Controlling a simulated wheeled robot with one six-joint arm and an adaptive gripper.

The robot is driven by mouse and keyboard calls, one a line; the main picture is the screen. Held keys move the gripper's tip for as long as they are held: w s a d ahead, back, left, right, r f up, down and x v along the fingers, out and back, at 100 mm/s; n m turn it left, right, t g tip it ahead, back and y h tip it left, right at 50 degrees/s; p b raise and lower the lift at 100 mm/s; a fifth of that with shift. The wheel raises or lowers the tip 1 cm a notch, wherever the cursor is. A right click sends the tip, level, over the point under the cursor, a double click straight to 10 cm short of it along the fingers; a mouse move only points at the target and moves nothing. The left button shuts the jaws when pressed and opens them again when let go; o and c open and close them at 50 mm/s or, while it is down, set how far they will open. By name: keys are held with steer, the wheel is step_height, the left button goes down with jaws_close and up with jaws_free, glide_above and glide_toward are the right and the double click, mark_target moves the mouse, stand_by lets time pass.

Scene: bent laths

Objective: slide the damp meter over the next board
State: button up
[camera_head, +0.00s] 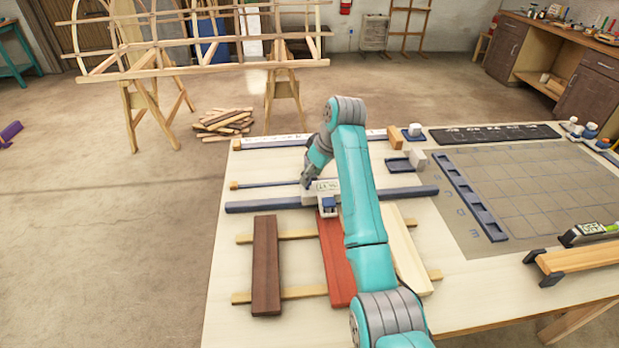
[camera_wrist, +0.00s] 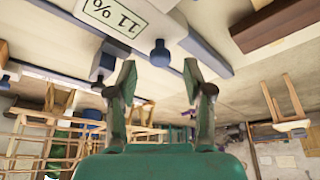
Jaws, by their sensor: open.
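The damp meter (camera_head: 322,187) is a pale block with a small display and a blue part, at the long blue rail by the far end of the reddish board (camera_head: 337,262). In the wrist view its display (camera_wrist: 114,16) reads 11 %, upside down, and a blue knob (camera_wrist: 160,54) sticks out of its side. My gripper (camera_wrist: 160,78) is open, its fingertips either side of the knob in the picture; I cannot tell whether they touch it. A dark brown board (camera_head: 265,265) lies left of the reddish one, a pale board (camera_head: 406,250) to its right. My arm hides part of the boards.
The blue rail (camera_head: 262,206) crosses above the boards, which lie on two pale battens (camera_head: 300,292). A slotted blue strip (camera_head: 470,197) and a gridded mat (camera_head: 540,180) are to the right. A level (camera_head: 590,234) lies near the right edge. The table's left edge is close.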

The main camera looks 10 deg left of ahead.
steer(key=shift+x, duration=1.2)
jaws_close()
steer(key=shift+a, duration=0.1)
